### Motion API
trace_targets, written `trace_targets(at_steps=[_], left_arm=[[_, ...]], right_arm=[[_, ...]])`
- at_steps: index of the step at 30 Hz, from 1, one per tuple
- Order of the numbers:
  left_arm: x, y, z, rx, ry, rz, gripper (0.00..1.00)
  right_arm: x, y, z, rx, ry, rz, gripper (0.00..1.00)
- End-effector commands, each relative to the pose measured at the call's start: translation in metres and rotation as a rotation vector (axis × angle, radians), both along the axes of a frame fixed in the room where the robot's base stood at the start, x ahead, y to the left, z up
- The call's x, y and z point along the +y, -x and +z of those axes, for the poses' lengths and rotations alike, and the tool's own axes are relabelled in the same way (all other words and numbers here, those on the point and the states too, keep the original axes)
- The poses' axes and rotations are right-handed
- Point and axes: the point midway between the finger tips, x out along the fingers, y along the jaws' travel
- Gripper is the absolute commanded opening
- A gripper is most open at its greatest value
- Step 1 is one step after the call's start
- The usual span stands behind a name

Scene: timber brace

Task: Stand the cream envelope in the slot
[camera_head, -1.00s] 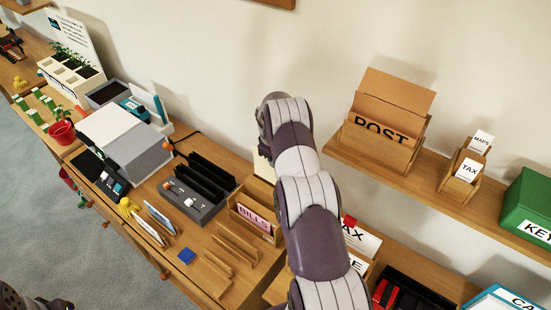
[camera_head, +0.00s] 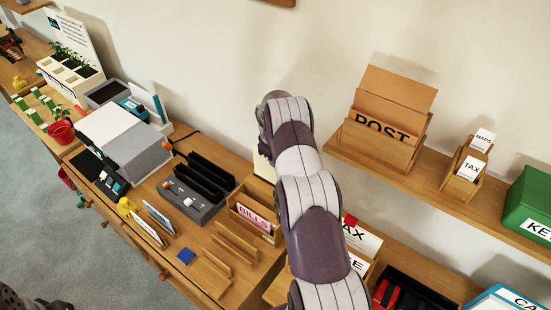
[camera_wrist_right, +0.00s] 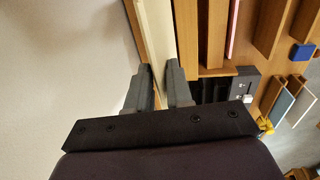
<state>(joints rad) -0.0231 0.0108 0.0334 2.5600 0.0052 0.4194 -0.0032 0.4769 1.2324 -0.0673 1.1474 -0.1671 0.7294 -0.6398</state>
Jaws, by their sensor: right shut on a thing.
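The cream envelope (camera_wrist_right: 158,30) is a pale upright sheet between the fingers of my right gripper (camera_wrist_right: 158,88) in the right wrist view. The gripper is shut on it. In the head view a pale strip of it (camera_head: 264,166) shows left of my right arm, which hides the gripper and most of the envelope. A wooden slotted rack (camera_head: 240,226) holds a pink BILLS envelope (camera_head: 254,215) close to that strip. Low wooden slats with gaps (camera_head: 230,250) stand in front of the rack. I cannot tell which slot is the named one. My left gripper's fingers do not show.
A black sorter (camera_head: 208,180) stands left of the rack. The wall shelf bears a POST box (camera_head: 350,132). Labelled holders (camera_head: 362,240) stand right of my arm.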

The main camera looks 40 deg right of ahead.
Motion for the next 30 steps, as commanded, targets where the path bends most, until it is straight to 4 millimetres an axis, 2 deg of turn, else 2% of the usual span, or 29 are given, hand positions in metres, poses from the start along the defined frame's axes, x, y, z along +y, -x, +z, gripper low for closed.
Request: trace_targets(at_steps=[8, 30], left_arm=[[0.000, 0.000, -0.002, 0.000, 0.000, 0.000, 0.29], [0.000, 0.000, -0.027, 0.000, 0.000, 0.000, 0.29]], right_arm=[[0.000, 0.000, -0.002, -0.001, 0.001, 0.000, 0.00], [0.000, 0.000, -0.032, -0.001, 0.001, 0.000, 0.00]])
